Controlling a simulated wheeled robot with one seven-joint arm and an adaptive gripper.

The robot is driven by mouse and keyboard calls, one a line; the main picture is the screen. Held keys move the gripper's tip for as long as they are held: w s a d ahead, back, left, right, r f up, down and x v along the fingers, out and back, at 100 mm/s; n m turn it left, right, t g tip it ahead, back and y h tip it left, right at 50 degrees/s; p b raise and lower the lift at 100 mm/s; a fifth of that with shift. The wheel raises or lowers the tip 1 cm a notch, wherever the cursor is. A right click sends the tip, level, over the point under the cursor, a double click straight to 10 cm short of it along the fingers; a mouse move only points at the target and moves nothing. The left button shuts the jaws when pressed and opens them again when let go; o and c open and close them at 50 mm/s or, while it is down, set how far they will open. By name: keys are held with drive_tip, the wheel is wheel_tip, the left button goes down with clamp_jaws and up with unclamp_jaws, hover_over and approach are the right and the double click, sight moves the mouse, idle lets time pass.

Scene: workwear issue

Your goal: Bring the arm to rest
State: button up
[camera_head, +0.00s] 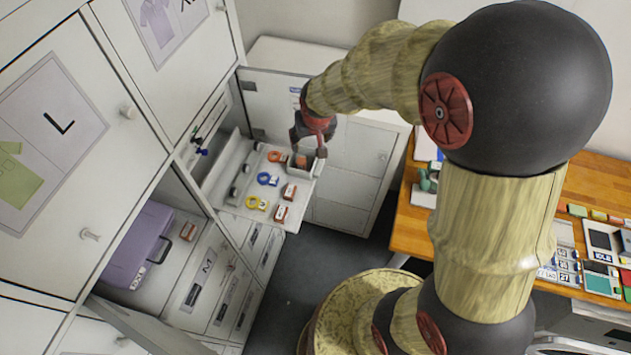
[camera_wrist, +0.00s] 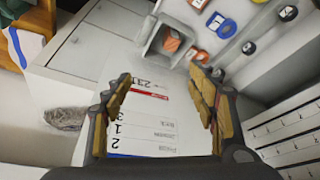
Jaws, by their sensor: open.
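My gripper (camera_head: 313,150) is at the end of my outstretched arm, over the back right corner of a white pull-out shelf. In the wrist view my gripper (camera_wrist: 160,95) has its two yellow-padded fingers spread apart, with nothing held between them. A small grey open box (camera_head: 301,166) stands on the shelf by the gripper, with an orange piece inside. The box (camera_wrist: 150,40) also shows in the wrist view, beyond the fingertips and apart from them.
The shelf (camera_head: 223,190) holds blue and yellow rings and several tags. White cabinets (camera_head: 60,125) rise on the left, and a purple case (camera_head: 137,245) sits in an open bay. A printed sheet (camera_wrist: 140,120) lies beyond the fingers. A wooden desk (camera_head: 585,190) with cards stands right.

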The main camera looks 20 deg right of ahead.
idle(0.3)
drive_tip(key=s+f+b, duration=0.5)
drive_tip(key=s+b, duration=0.7)
drive_tip(key=b, duration=0.2)
drive_tip(key=s+f+n+t+b, duration=0.1)
drive_tip(key=s+f+b, duration=0.4)
drive_tip(key=s+b, duration=0.7)
drive_tip(key=b, duration=0.3)
drive_tip(key=shift+s+d, duration=0.3)
drive_tip(key=shift+s, duration=0.1)
